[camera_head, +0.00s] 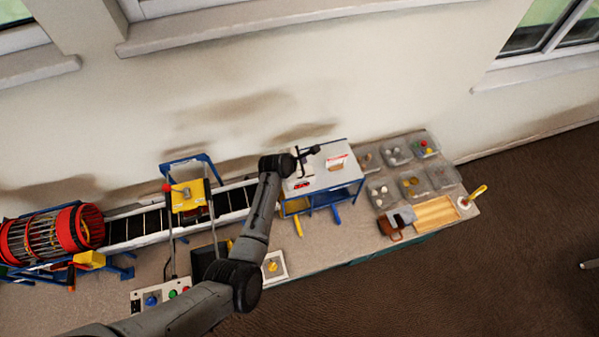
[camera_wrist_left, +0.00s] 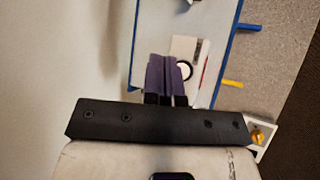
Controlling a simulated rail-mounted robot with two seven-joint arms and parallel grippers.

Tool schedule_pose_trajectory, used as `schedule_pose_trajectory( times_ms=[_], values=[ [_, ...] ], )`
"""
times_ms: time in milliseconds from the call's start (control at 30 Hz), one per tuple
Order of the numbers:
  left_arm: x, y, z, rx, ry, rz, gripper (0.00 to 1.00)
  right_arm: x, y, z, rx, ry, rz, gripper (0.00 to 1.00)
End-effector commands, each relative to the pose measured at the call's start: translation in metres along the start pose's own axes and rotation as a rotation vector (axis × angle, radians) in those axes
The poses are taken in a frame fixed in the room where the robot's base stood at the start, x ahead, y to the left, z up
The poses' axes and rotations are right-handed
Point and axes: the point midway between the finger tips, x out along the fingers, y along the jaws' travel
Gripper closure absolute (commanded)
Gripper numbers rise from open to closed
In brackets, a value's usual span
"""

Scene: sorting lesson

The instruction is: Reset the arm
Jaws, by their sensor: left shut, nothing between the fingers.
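My left arm comes in from the lower left in the head view and reaches over the bench. My left gripper (camera_head: 308,153) is above the white-topped stand with blue legs (camera_head: 336,175), near its back edge. The gripper is shut and empty. In the left wrist view its closed fingers (camera_wrist_left: 165,78) point over the same white top (camera_wrist_left: 205,30), with a white and black round item (camera_wrist_left: 184,70) just beyond them. I cannot tell the exact height of the fingers above the top. My right gripper is not in view.
A conveyor (camera_head: 136,225) with a red drum (camera_head: 82,228) and a yellow box frame (camera_head: 190,197) stands left of the stand. Clear bins (camera_head: 397,151), a wooden tray (camera_head: 436,214) and a brown item (camera_head: 390,228) are on the right. The wall is close behind. A button panel (camera_head: 150,299) is in front.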

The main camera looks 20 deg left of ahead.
Motion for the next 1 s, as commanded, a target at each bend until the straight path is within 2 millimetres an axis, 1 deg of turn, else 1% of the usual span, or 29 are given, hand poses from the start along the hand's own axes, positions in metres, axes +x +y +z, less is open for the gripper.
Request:
schedule_pose_trajectory(
  times_ms=[367,467,533,667,733,767,867,967,1000],
  values=[
    [0.000,0.000,0.000,0.004,0.000,0.000,1.00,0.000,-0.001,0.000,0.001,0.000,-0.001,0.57],
    [0.000,0.000,0.000,0.053,0.000,0.000,1.00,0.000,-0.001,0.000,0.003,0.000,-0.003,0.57],
    [0.000,-0.001,0.000,0.135,0.000,-0.006,1.00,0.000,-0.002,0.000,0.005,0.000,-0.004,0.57],
    [-0.001,-0.012,-0.002,0.396,-0.002,-0.075,1.00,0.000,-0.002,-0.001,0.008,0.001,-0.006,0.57],
    [-0.003,-0.019,-0.004,0.577,-0.012,-0.132,1.00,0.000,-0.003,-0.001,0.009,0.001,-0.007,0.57],
    [-0.006,-0.018,-0.003,0.658,-0.018,-0.147,1.00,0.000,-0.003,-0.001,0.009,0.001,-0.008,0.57],
    [-0.029,0.001,0.004,0.940,-0.033,-0.158,1.00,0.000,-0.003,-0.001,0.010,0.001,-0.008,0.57],
    [-0.067,0.032,0.024,1.249,-0.034,-0.129,1.00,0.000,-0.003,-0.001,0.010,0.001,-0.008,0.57],
    [-0.086,0.048,0.032,1.375,-0.021,-0.107,1.00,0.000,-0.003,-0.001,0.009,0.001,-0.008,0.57]
  ],
)
